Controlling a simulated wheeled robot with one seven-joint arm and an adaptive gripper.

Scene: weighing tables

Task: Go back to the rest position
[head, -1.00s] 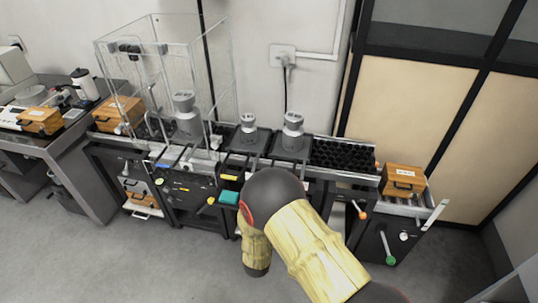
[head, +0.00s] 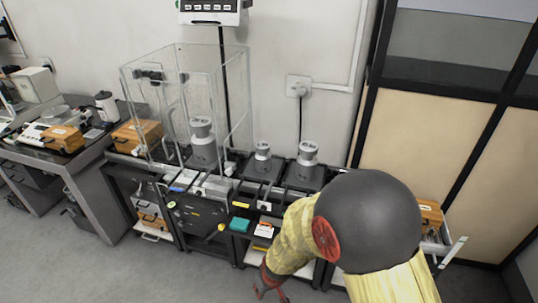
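My arm reaches in from the lower right, with a large dark round joint and yellow covers. My gripper (head: 270,291) hangs low at the bottom edge of the head view, in front of the weighing tables. Its two small dark fingers look spread apart, with nothing visible between them. It is clear of the weights and boxes on the tables. My arm hides the right part of the table row.
Steel weights (head: 202,142) stand inside a clear draft shield (head: 238,112) and on two dark plates. Wooden boxes (head: 136,135) sit on the tables; one at right (head: 430,213) is partly hidden. A display (head: 210,10) hangs above. Grey floor (head: 120,270) is open at lower left.

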